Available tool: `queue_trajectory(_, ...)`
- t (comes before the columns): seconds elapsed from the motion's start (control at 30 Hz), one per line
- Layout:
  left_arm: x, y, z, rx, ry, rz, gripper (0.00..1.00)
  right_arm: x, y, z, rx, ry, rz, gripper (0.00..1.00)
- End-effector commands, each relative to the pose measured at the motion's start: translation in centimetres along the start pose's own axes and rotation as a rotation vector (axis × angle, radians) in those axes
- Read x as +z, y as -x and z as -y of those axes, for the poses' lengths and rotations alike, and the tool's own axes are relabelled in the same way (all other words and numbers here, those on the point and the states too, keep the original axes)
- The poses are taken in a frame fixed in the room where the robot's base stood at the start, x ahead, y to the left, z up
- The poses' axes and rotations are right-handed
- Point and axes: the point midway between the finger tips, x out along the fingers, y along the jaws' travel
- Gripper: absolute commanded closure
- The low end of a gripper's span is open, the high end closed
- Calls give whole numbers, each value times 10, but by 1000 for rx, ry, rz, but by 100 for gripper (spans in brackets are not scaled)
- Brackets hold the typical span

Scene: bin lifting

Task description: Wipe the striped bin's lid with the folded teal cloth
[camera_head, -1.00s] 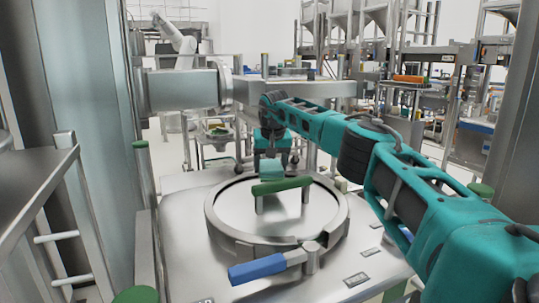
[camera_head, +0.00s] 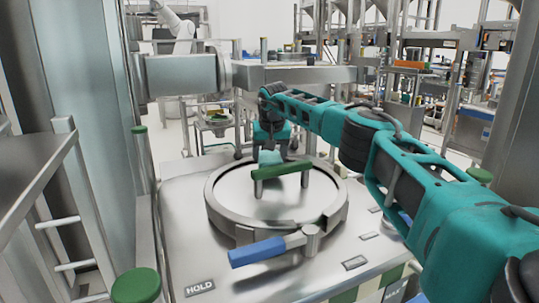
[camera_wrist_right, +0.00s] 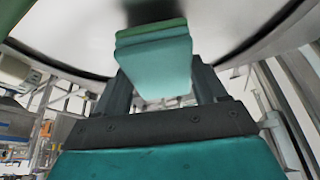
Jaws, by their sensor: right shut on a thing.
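The striped bin's lid (camera_head: 237,205) is a round metal cover with a raised rim and a green bar handle (camera_head: 282,170) on short posts. A little green and cream striping (camera_head: 345,296) shows at the front lower edge. The folded teal cloth (camera_head: 269,157) is at the lid's far side, behind the handle, partly hidden by it. My right gripper (camera_wrist_right: 160,80) is shut on the cloth, which also shows as a folded pad in the right wrist view (camera_wrist_right: 155,62). I cannot tell whether the cloth touches the lid. My left gripper is not in view.
A blue lever (camera_head: 262,249) sticks out at the lid's front. A green-capped post (camera_head: 136,286) stands at the front left, beside a metal ladder-like frame (camera_head: 75,215). A flat metal top with small labels (camera_head: 200,287) surrounds the lid.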

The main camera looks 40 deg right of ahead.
Motion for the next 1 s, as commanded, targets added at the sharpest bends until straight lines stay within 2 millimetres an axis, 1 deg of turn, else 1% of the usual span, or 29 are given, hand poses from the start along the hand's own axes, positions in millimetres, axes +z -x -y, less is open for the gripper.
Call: queue_trajectory(1.0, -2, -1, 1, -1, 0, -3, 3, 8, -19, 0, 0, 0, 0, 63)
